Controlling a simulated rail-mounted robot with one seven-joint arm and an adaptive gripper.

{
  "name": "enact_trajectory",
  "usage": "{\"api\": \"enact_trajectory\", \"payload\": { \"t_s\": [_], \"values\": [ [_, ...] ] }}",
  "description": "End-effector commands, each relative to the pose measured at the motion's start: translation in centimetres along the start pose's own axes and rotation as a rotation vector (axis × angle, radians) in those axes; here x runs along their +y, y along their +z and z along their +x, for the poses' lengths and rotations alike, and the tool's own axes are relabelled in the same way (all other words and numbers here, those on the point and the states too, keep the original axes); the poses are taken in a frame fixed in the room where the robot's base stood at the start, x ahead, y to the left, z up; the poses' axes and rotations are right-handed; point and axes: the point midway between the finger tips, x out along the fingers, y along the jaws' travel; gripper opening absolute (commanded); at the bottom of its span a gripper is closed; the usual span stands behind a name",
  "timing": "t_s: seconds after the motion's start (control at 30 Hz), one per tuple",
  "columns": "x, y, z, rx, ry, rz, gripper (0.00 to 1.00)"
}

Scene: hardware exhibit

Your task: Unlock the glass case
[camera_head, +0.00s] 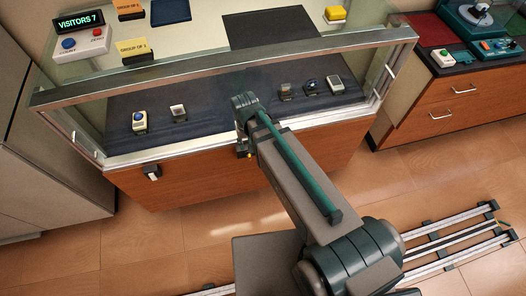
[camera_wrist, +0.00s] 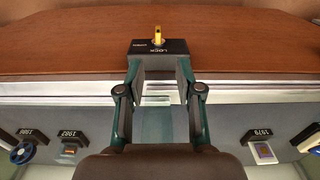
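The glass case (camera_head: 215,76) stands ahead in the head view, with a metal-framed glass top on a wooden base. A black lock block (camera_wrist: 145,47), marked LOCK, is on its wooden front. A yellow key (camera_wrist: 158,36) stands upright at the lock in the wrist view; a small yellow bit of it shows beside my arm in the head view (camera_head: 249,155). My gripper (camera_wrist: 161,70) is open and empty, with its fingers apart just short of the lock block. In the head view my arm's end hides most of the gripper and lock.
A white switch (camera_head: 152,172) is on the base's front left. The counter top holds a visitors sign (camera_head: 79,23) and a yellow button (camera_head: 335,14). A drawer cabinet (camera_head: 455,105) stands at right.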

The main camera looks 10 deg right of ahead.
Motion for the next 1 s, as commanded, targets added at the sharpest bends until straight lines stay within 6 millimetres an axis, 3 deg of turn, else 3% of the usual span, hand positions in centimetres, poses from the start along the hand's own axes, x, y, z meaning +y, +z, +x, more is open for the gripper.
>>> {"api": "enact_trajectory", "payload": {
  "t_s": [0.27, 0.8, 1.0],
  "values": [
    [0.1, 0.3, 1.6, -0.014, 0.002, 0.032, 0.35],
    [0.1, 0.3, 8.9, -0.014, 0.002, 0.031, 0.35],
    [0.1, 0.4, 10.5, -0.013, 0.002, 0.031, 0.35]
  ]
}}
